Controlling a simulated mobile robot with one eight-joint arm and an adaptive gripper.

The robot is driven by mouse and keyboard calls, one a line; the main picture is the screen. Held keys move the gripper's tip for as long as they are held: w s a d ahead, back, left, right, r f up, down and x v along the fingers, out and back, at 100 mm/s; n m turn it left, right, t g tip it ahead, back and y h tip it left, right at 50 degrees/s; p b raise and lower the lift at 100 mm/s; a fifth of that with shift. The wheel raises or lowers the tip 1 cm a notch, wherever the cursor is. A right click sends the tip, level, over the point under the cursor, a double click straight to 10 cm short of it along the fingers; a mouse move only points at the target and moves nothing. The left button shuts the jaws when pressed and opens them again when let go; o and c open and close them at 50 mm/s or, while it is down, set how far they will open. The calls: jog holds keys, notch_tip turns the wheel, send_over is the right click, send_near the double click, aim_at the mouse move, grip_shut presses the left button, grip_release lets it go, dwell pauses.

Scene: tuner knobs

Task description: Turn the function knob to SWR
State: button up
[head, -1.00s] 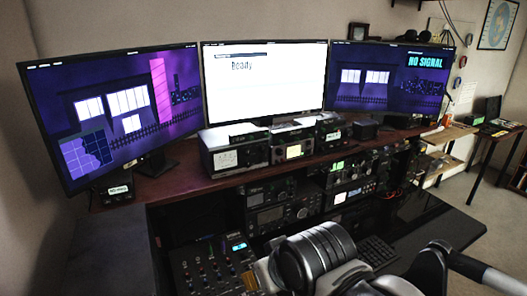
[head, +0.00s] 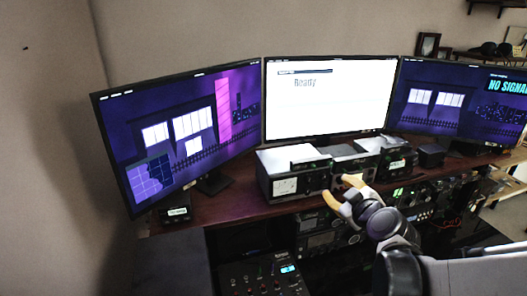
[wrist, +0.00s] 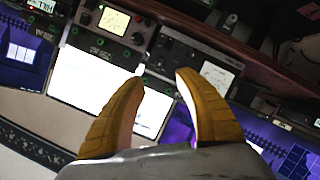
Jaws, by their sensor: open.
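My gripper (head: 342,192) is open and empty, its two yellow fingers raised in front of the radio shelf in the head view. In the wrist view the gripper (wrist: 160,80) has its fingertips spread apart, with no knob between them. A box with a lit meter (wrist: 114,21) and small dark knobs beside it is at the top of the wrist view. A second box with a white meter (wrist: 214,76) and dark knobs is to its right; in the head view this grey box (head: 285,186) stands left of my fingers. I cannot read which knob is the function knob.
Three monitors stand behind the boxes, the white-screened one (head: 325,98) in the middle. A mixer with sliders (head: 262,280) is low in front, and more radios (head: 430,200) are at right. A small display (head: 178,211) is on the shelf's left end.

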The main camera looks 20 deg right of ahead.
aim_at(324, 178)
jog(key=b+x, duration=0.2)
jog(key=x, duration=0.8)
jog(key=shift+f, duration=0.1)
grip_shut()
jog(key=shift+s, duration=0.15)
jog(key=shift+a, duration=0.1)
